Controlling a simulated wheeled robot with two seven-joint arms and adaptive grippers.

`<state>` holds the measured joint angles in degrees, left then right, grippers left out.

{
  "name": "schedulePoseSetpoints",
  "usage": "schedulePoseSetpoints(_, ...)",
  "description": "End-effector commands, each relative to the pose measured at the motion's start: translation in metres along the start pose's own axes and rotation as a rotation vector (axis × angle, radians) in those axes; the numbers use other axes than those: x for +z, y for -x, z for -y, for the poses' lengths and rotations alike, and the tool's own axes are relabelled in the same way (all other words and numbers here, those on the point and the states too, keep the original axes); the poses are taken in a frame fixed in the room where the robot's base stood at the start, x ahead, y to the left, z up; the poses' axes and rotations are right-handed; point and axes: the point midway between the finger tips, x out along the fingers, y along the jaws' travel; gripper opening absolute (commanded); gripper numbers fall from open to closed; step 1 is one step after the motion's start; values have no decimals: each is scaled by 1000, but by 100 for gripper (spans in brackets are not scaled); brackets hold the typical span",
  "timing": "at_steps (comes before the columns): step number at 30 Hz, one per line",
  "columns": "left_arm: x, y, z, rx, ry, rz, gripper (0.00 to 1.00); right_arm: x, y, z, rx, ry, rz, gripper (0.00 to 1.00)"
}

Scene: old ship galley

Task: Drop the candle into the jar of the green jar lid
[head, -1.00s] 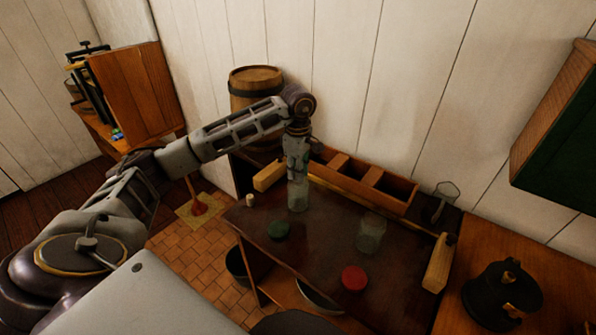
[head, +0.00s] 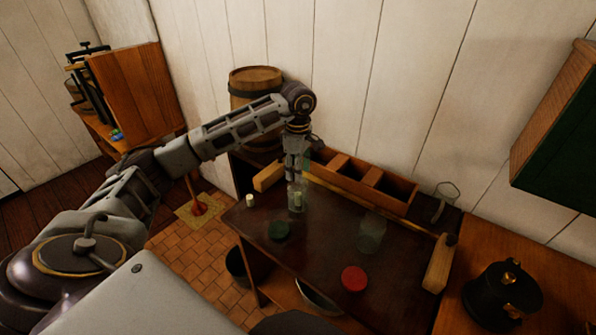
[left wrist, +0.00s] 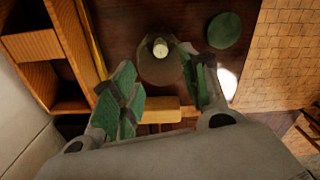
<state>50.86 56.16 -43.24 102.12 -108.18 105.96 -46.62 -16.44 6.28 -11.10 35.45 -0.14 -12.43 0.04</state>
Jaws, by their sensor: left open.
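A clear glass jar (head: 302,207) stands on the dark table beside the green lid (head: 278,230). A pale candle (head: 297,199) shows within the jar's outline; I cannot tell whether it rests on the bottom. My left gripper (head: 295,181) is above the jar, pointing down, with its fingers apart. In the left wrist view the candle (left wrist: 160,48) lies inside the jar's round outline (left wrist: 158,76), between and beyond the open fingers (left wrist: 157,62). The green lid (left wrist: 224,30) lies flat to the right there. My right gripper is not in view.
A second clear jar (head: 372,234) and a red lid (head: 354,278) are to the right. A small pale cylinder (head: 249,200) stands at the table's left edge. A wooden compartment box (head: 367,184) runs along the back, and a barrel (head: 254,82) stands behind my arm.

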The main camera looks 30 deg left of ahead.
Motion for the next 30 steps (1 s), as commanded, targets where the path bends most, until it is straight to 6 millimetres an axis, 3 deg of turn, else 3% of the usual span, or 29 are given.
schedulePoseSetpoints(20,0,83,0,1,-1,1,45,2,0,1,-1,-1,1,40)
schedulePoseSetpoints(30,0,104,0,1,0,0,45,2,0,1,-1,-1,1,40)
